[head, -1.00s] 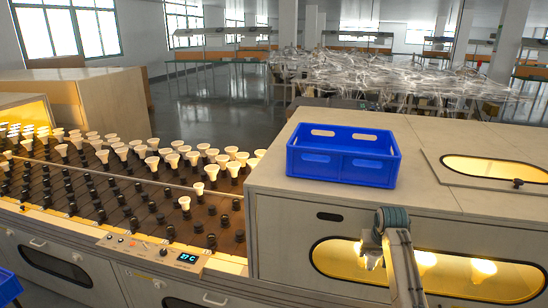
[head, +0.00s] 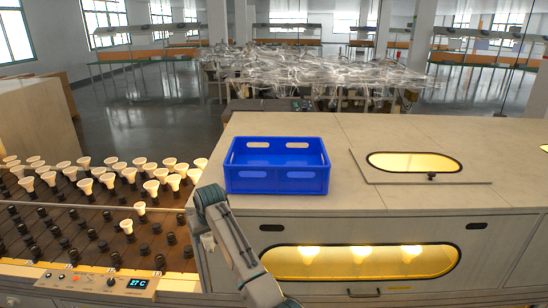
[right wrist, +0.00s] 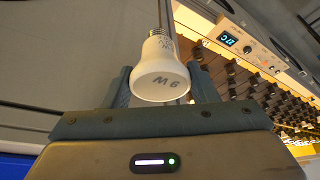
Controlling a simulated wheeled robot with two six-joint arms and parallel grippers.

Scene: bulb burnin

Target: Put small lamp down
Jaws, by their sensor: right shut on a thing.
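My right gripper is shut on a small white lamp. In the head view the gripper (head: 207,242) hangs in front of the cabinet's left front corner, beside the rack; the lamp is hard to make out there. A blue crate (head: 277,182) stands on the cabinet top, right of and above the gripper; its inside bottom is mostly hidden. My left gripper is not in view.
The burn-in rack (head: 75,225) at left has white lamps standing in its far rows and many empty dark sockets nearer. A control panel (head: 110,284) is at its front edge. The cabinet top (head: 400,190) is free right of the crate, apart from a hatch window (head: 413,162).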

